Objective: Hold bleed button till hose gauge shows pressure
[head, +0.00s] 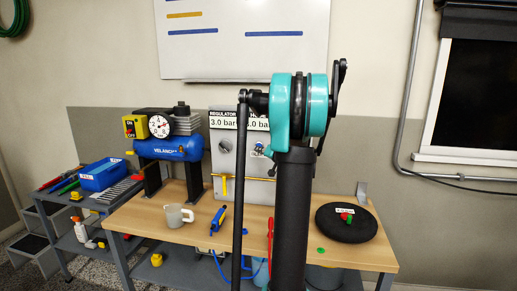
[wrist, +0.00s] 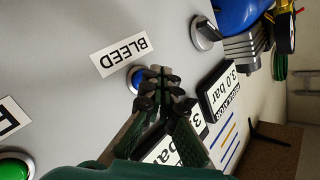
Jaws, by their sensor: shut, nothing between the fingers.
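The blue bleed button (wrist: 135,78) sits on the grey panel beside the white BLEED label (wrist: 119,53) in the wrist view. My gripper (wrist: 160,80) is shut and empty. Its dark fingertips are at the button and cover part of it; I cannot tell whether they press it. In the head view the grey regulator panel (head: 225,165) stands at the back of the bench, and my arm covers its right part and my gripper. I cannot make out a hose gauge or its reading.
A blue compressor (head: 170,148) with a round gauge (head: 159,126) stands left of the panel. A white jug (head: 178,216), a blue tool (head: 218,217) and a black disc (head: 345,224) are on the wooden bench (head: 145,226). A green button (wrist: 14,167) is lower left in the wrist view.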

